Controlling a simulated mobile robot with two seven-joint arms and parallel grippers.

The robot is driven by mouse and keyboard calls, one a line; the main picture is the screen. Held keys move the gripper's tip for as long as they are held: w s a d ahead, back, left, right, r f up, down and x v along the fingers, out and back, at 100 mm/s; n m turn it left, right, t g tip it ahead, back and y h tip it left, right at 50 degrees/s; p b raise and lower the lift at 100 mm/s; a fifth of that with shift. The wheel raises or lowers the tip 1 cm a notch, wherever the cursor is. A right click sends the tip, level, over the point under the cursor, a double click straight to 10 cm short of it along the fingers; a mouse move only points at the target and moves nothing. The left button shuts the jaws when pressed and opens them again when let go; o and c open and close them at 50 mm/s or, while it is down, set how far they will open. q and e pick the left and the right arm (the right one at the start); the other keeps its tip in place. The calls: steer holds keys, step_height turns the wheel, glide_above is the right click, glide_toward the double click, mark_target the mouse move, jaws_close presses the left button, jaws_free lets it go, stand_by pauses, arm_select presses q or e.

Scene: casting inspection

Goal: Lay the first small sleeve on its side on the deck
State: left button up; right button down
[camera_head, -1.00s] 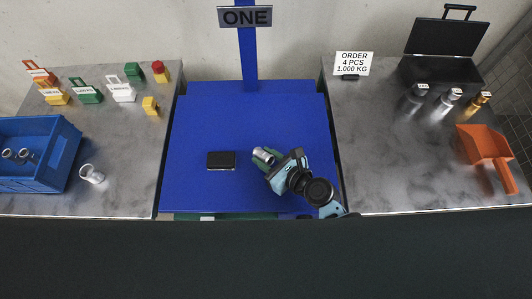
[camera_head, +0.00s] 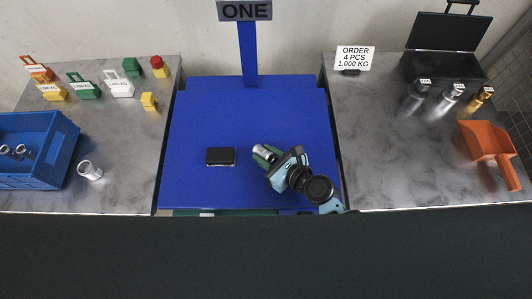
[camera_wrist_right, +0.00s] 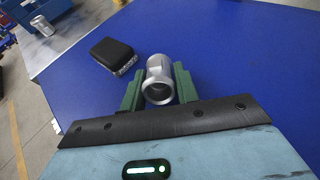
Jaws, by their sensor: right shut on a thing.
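A small silver sleeve (camera_wrist_right: 158,78) is between the green fingers of my right gripper (camera_wrist_right: 158,90) in the right wrist view. It lies on its side, its open end facing the wrist. In the head view the right gripper (camera_head: 265,156) is shut on the sleeve (camera_head: 263,152) over the blue deck (camera_head: 215,110). Whether the sleeve touches the deck cannot be told. My left gripper is not in view.
A black box-shaped device (camera_head: 220,156) lies on the deck left of the gripper. A blue bin (camera_head: 62,160) with sleeves stands at far left. An orange scoop (camera_head: 487,140) and several cylinders are on the right table. The deck's back half is clear.

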mark_target(272, 161)
steer(key=shift+f+b, duration=0.3)
steer(key=shift+f, duration=0.15)
steer(key=c, duration=1.3)
jaws_free()
steer(key=o, duration=0.3)
steer(key=shift+o, duration=0.2)
steer(key=shift+s, duration=0.1)
steer(key=p+v, duration=0.1)
steer(key=v, duration=0.5)
steer(key=shift+d+r, duration=0.1)
steer(key=shift+d, duration=0.1)
steer(key=shift+s+d+r, duration=0.2)
steer(key=shift+s+d, duration=0.2)
steer(key=shift+s, duration=0.1)
